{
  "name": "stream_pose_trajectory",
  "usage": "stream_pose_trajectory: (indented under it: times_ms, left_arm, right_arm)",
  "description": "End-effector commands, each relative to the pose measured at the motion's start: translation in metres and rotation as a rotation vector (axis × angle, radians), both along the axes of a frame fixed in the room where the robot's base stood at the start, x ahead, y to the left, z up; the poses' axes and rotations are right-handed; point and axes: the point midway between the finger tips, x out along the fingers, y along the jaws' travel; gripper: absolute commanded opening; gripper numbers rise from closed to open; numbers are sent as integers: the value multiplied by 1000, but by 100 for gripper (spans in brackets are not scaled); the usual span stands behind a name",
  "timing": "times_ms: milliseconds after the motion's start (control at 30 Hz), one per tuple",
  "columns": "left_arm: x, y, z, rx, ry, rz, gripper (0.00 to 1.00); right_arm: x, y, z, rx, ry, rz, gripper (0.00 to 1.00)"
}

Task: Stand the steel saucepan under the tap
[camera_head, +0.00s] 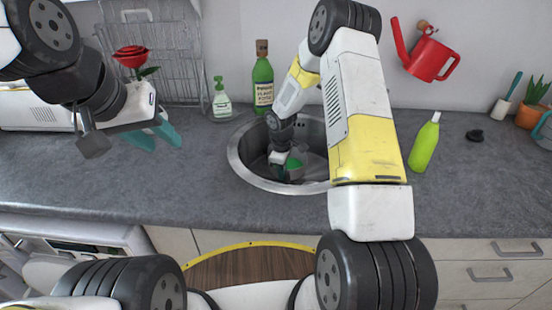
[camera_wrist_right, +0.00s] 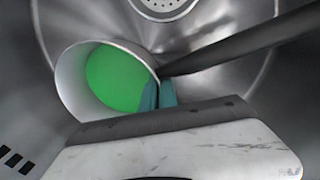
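The steel saucepan (camera_wrist_right: 70,85), with a green inside, is in the sink (camera_head: 240,165) and looks tilted in the right wrist view. In the head view only part of its green inside (camera_head: 294,163) shows beside my right gripper (camera_head: 279,160). In the right wrist view the teal fingers of that gripper (camera_wrist_right: 158,95) are close together, one on each side of the pan's rim. A dark bar (camera_wrist_right: 240,42), apparently the pan's handle, runs from the rim to the upper right. My left gripper (camera_head: 158,135) is open and empty above the left counter. I cannot make out the tap.
A green bottle (camera_head: 263,85) and soap dispenser (camera_head: 221,102) stand behind the sink; a lime bottle (camera_head: 424,145) stands right. A dish rack (camera_head: 150,60) and red flower (camera_head: 131,57) are at the back left. The drain (camera_wrist_right: 165,6) shows in the sink floor.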

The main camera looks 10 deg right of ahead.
Motion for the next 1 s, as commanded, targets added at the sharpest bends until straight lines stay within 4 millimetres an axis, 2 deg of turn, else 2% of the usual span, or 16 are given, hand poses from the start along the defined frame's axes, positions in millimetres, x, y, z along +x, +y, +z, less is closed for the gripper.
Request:
stream_pose_trajectory:
  times_ms: [200,333,667,833,1000]
  left_arm:
    - [0,0,0,0,0,0,36]
    - [0,0,0,0,0,0,36]
    - [0,0,0,0,0,0,36]
    - [0,0,0,0,0,0,36]
    - [0,0,0,0,0,0,36]
  right_arm:
    - [1,0,-2,0,-1,0,0]
    - [0,0,-2,0,0,0,24]
    - [0,0,-1,0,0,-1,24]
    - [-1,0,17,0,-2,-2,24]
    - [-3,2,53,0,-5,-2,24]
